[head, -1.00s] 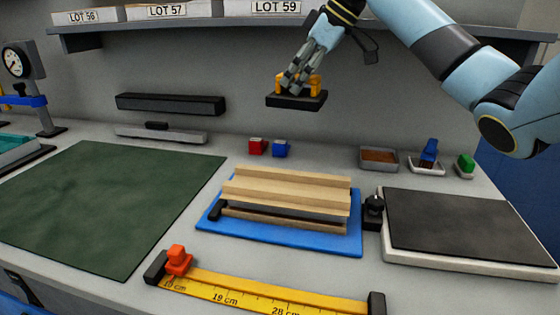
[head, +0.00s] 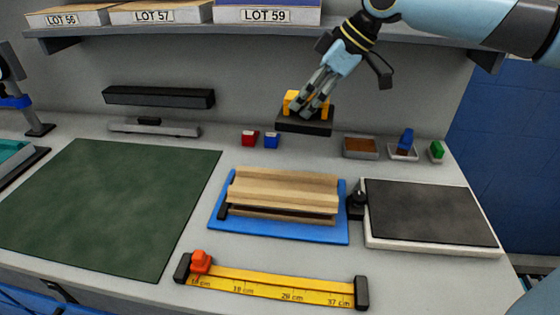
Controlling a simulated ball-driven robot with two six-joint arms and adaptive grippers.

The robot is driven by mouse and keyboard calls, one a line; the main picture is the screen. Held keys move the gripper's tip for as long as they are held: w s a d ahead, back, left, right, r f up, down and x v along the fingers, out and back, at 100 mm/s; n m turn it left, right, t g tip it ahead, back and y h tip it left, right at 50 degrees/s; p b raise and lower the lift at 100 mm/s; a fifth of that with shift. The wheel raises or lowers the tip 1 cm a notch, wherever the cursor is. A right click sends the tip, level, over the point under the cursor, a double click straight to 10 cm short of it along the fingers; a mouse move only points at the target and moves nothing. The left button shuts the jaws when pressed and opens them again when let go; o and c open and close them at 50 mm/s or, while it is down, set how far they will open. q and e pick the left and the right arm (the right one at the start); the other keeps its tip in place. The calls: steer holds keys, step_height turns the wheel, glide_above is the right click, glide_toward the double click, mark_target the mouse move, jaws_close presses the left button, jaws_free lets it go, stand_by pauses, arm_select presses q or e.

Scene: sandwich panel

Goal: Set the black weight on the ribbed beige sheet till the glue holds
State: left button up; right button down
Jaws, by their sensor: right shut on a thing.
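The black weight (head: 303,126) is a flat dark block with a yellow handle (head: 292,100). My right gripper (head: 308,104) is shut on it and holds it in the air, above the back of the bench and behind the ribbed sheet. The ribbed beige sheet (head: 284,188) lies on top of a stack on the blue base plate (head: 230,229). Nothing rests on the sheet. The glue is not visible. My left gripper is not in view.
Red (head: 250,138) and blue (head: 271,140) blocks stand behind the base plate. A scale-like dark plate (head: 425,208) is at right, a yellow ruler (head: 280,287) in front, a green mat (head: 105,205) at left. A shelf (head: 160,32) with lot boxes hangs above.

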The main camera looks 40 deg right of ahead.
arm_select(q)
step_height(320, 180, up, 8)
steer(key=p, duration=0.7)
arm_select(e)
steer(key=s+f, duration=0.1)
steer(key=s, duration=0.9)
steer(key=shift+n, duration=0.4)
steer(key=w+a+f+b, duration=0.2)
steer(key=w+f+b, duration=0.1)
steer(key=w+a+f+b, duration=0.2)
steer(key=w+f+b, duration=0.1)
steer(key=f+b, duration=0.1)
steer(key=w+a+f+b, duration=0.2)
steer(key=w+f+b, duration=0.1)
steer(key=w, duration=0.1)
steer(key=shift+f, duration=0.4)
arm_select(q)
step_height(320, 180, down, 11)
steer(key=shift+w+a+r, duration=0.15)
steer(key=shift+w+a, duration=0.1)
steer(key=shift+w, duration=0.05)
arm_select(e)
steer(key=shift+f, duration=0.15)
arm_select(q)
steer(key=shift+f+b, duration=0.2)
steer(key=shift+b, duration=0.25)
arm_select(e)
steer(key=shift+f, duration=0.35)
